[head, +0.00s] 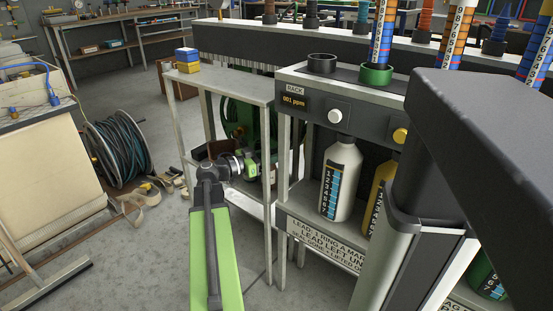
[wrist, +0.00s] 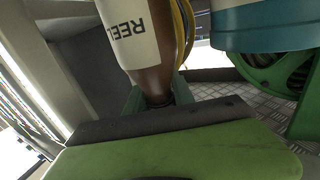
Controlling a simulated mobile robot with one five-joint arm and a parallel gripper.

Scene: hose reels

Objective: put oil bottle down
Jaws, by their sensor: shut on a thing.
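My gripper (head: 248,166) is at the end of my green arm in the head view, beside the lower part of a grey metal stand, left of the rack. In the wrist view my gripper (wrist: 157,98) is shut on the narrow end of a brown bottle, which I take as the oil bottle (wrist: 152,76). Its pale label reads "REEL" upside down, and its far end is cut off by the frame's top. In the head view I cannot clearly make out the held bottle. What lies directly under it cannot be told.
The rack (head: 290,80) holds a grey bottle (head: 341,180) and a yellow bottle (head: 379,190). A hose reel (head: 120,148) is on the floor.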

